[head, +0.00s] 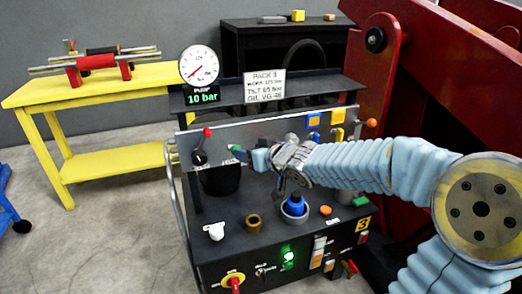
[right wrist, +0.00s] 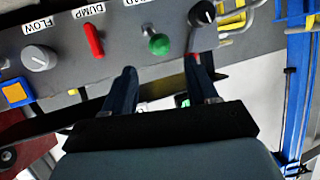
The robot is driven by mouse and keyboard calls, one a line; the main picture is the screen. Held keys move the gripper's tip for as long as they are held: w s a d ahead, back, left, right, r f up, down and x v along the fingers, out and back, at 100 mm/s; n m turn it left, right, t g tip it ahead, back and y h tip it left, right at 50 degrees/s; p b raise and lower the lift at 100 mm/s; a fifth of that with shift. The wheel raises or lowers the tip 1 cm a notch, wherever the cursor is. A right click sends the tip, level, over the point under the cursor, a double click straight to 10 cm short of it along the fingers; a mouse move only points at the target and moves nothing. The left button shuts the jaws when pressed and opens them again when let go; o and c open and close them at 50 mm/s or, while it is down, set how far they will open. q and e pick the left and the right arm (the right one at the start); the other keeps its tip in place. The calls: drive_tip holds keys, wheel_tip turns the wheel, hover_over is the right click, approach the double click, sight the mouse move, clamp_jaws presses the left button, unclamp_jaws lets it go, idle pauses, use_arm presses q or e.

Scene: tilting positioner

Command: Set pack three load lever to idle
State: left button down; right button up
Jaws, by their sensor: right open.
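The pack three panel (head: 270,128) stands in the middle of the head view. In the right wrist view, a green-knobbed lever (right wrist: 158,43) sits under a partly cut label that ends in "AD"; its green knob (head: 236,149) seems to show at the panel's left part in the head view. My right gripper (head: 250,157) is in front of the panel. In the right wrist view its two fingers (right wrist: 160,72) are apart and empty, with the green knob just beyond and between the tips. I cannot tell whether they touch it. My left gripper is not in view.
A red DUMP lever (right wrist: 93,40), a FLOW knob (right wrist: 39,58) and a black knob (right wrist: 202,14) flank the green lever. A gauge (head: 199,66) stands above a 10 bar display (head: 202,96). The console top (head: 270,225) holds several small items. A yellow table (head: 100,84) stands left.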

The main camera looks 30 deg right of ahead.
drive_tip(key=v, duration=0.5)
idle(0.4)
drive_tip(key=a+f+g+y, duration=0.15)
drive_tip(key=a+f, duration=0.25)
drive_tip(key=f, duration=0.5)
drive_tip(key=a+f+g, duration=0.3)
drive_tip(key=a+f, duration=0.1)
drive_tip(key=f, duration=0.5)
drive_tip(key=a+f+g+y, duration=0.1)
drive_tip(key=a+f+g, duration=0.1)
drive_tip(key=a+f, duration=0.45)
drive_tip(key=s+a+f+g, duration=0.3)
drive_tip(key=s+f, duration=0.5)
drive_tip(key=f, duration=0.3)
drive_tip(key=s+a+f+m+g+y, duration=0.1)
drive_tip(key=s+a+f+g, duration=0.2)
drive_tip(key=s+f, duration=0.6)
wheel_tip(320, 180, down, 3)
drive_tip(key=shift+a+r+g, duration=0.15)
drive_tip(key=shift+a+g, duration=0.2)
drive_tip(key=shift+a, duration=0.8)
